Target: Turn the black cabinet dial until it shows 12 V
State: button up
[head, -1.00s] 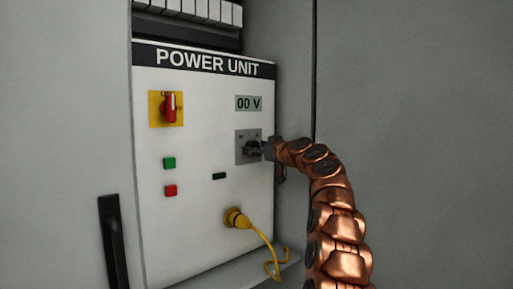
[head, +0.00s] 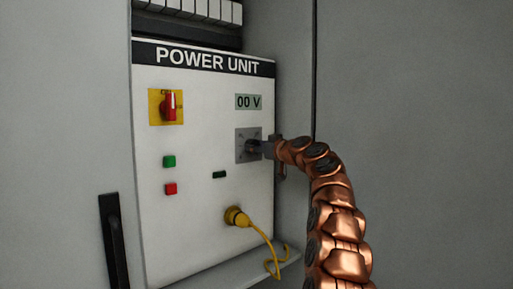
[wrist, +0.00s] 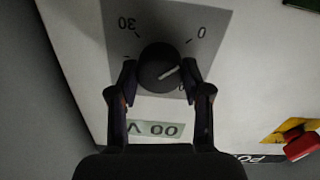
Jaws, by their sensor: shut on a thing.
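The black dial (wrist: 156,58) is round with a white pointer line, on a grey plate (wrist: 182,22) of the power unit. In the wrist view its pointer aims right and slightly up. A 0 and a 30 are legible on the plate; another mark at lower right is partly hidden by a finger. My gripper (wrist: 159,75) is shut on the dial, one finger on each side. In the head view the dial (head: 253,147) is partly covered by my gripper (head: 264,148). The display (head: 248,102) above reads 00 V; it also shows upside down in the wrist view (wrist: 160,129).
A red switch on a yellow plate (head: 168,106), a green button (head: 169,161) and a red button (head: 170,189) sit left of the dial. A yellow plug with its cable (head: 236,217) is below. The cabinet side wall (head: 294,90) stands close right of the panel.

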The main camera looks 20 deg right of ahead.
jog(key=shift+m, duration=0.3)
jog(key=m+p, duration=0.1)
jog(key=m, duration=0.2)
jog(key=m+p, duration=0.1)
jog(key=m, duration=0.1)
jog(key=shift+r+p, duration=0.25)
jog(key=shift+p, duration=0.05)
jog(key=m+p, duration=0.2)
jog(key=m, duration=0.2)
jog(key=shift+m+p, duration=0.4)
jog(key=m+p, duration=0.4)
jog(key=m, duration=0.1)
jog(key=shift+r+g+y, duration=0.1)
jog(key=shift+g+y, duration=0.2)
jog(key=m+p, duration=0.4)
jog(key=m, duration=0.1)
jog(key=shift+d+f+m, duration=0.1)
jog(key=shift+f+m, duration=0.1)
jog(key=shift+m, duration=0.1)
jog(key=o, duration=1.2)
jog(key=shift+f, duration=0.1)
jog(key=shift+c, duration=0.2)
